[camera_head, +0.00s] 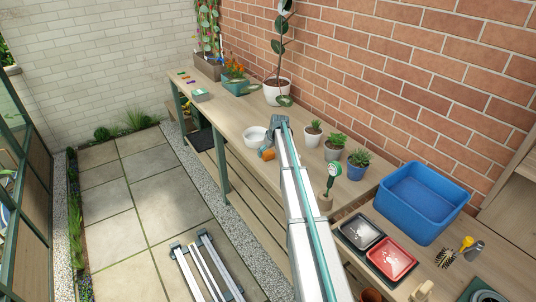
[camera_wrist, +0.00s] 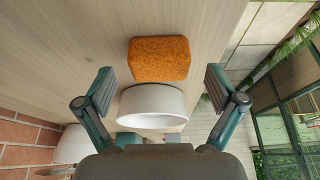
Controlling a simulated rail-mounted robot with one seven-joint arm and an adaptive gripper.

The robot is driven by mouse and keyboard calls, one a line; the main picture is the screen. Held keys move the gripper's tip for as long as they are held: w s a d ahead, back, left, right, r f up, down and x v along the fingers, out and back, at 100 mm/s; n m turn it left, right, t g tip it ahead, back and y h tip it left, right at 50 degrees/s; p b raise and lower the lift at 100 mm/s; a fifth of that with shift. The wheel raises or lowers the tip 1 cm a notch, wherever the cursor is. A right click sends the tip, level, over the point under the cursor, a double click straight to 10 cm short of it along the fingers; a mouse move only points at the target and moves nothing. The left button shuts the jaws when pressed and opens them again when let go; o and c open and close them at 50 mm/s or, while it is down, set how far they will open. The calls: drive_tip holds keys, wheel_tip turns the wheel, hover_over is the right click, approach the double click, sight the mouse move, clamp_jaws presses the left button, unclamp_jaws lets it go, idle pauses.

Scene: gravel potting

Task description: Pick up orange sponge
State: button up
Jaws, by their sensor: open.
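The orange sponge (camera_wrist: 160,59) lies on the wooden bench top in the wrist view, with its whole upper outline visible. In the head view the sponge (camera_head: 268,155) shows at the bench's front edge, partly covered by my arm. My gripper (camera_wrist: 159,76) is open and empty, its two fingers spread wide on either side of the sponge's line and apart from it. In the head view my gripper (camera_head: 264,149) is close to the sponge, mostly hidden by my arm.
A white bowl (camera_wrist: 152,108) is right beside the sponge; it also shows in the head view (camera_head: 254,137). Several potted plants (camera_head: 334,147) stand along the brick wall. A blue tub (camera_head: 422,203) and black and red trays (camera_head: 390,258) are nearer. Bench left of the bowl is mostly clear.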

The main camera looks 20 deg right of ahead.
drive_tip(key=shift+x, duration=1.05)
drive_tip(key=shift+c, duration=0.4)
drive_tip(key=c, duration=1)
drive_tip(key=shift+o, duration=0.2)
drive_tip(key=shift+r, duration=0.2)
drive_tip(key=shift+r+b, duration=0.6)
drive_tip(key=s+a+r+b, duration=0.3)
drive_tip(key=s+r+b, duration=0.2)
drive_tip(key=s+r, duration=0.6)
drive_tip(key=s, duration=0.2)
drive_tip(key=shift+s+r+b, duration=0.25)
drive_tip(key=shift+s+b, duration=0.05)
drive_tip(key=shift+s, duration=0.05)
